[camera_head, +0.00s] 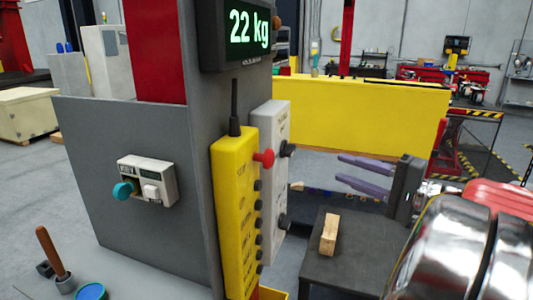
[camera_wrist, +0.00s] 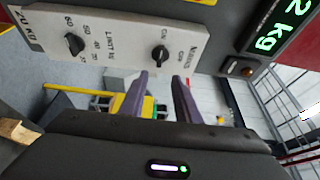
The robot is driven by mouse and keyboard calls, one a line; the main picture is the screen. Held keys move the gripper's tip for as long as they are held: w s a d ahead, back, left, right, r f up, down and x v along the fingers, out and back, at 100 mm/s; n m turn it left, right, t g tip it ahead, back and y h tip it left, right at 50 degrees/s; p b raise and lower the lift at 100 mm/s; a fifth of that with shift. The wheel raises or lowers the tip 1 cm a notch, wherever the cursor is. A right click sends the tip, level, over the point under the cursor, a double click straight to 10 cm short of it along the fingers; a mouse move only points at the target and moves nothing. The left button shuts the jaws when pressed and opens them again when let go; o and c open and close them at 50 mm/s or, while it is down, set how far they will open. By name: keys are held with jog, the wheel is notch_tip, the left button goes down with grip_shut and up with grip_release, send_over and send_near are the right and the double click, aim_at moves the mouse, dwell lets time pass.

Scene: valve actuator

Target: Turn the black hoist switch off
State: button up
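A pale grey panel (camera_head: 268,125) on the side of the grey post carries two black knobs, an upper one (camera_head: 287,149) and a lower one (camera_head: 282,222). In the wrist view, one black knob (camera_wrist: 160,53) has small ON/OFF-type lettering, and the other black knob (camera_wrist: 74,44) has a kg limit scale. I cannot read which label names the hoist. My gripper (camera_head: 352,172) is open and empty, its two purple fingers pointing at the panel side, apart from the knobs. In the wrist view my gripper (camera_wrist: 160,90) shows its fingertips just below the ON/OFF knob.
A yellow control box (camera_head: 234,215) with a red button (camera_head: 264,157) and several dark buttons adjoins the panel. A display (camera_head: 243,33) above reads 22 kg. A wooden block (camera_head: 329,234) lies on a dark table (camera_head: 345,270) below my gripper. A teal knob (camera_head: 123,190) is at left.

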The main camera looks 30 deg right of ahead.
aim_at(294, 151)
jog(key=shift+w+a, duration=0.1)
jog(key=x, duration=1.3)
jog(key=shift+w+a, duration=0.2)
jog(key=shift+w, duration=0.15)
jog(key=shift+c, duration=0.5)
jog(key=shift+f, duration=0.1)
grip_shut()
